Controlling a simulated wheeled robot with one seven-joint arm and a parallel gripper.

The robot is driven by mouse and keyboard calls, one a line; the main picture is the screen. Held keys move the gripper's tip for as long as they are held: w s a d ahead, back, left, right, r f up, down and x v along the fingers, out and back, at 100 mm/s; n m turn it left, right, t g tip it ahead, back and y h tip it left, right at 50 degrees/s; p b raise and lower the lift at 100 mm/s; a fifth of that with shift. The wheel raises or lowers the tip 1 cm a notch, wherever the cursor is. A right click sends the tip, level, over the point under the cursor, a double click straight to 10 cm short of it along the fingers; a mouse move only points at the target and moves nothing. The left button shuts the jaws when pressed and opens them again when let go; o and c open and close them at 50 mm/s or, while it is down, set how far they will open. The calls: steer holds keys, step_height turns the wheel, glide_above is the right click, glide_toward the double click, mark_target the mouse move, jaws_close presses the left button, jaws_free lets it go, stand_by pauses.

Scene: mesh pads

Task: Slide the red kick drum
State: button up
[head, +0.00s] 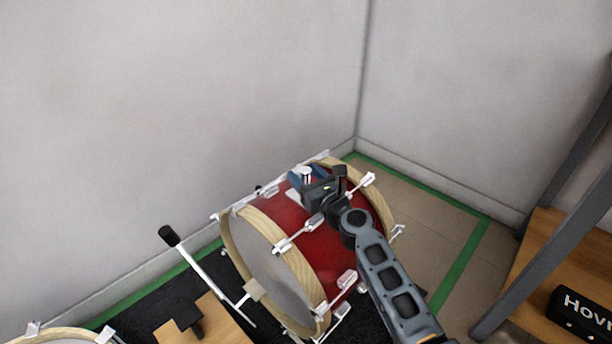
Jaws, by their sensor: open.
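The red kick drum (328,262) lies on its side on the floor in the head view, with pale wooden hoops and silver lugs. Its grey head (270,268) faces the lower left. My gripper (316,180) is over the top of the drum, by a blue and silver mount (300,178). My wrist and arm cover part of the drum's right side. The fingers are partly hidden, and I cannot tell whether they touch the drum. Nothing is visibly held.
A pedal with a black beater (168,235) stands left of the drum. Another drum (65,337) is at the lower left. Walls meet behind the drum. Green tape (462,262) borders bare floor at right, near a wooden shelf (548,262) with dark posts.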

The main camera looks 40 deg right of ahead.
steer(key=shift+p+v, duration=0.5)
steer(key=shift+v, duration=3.4)
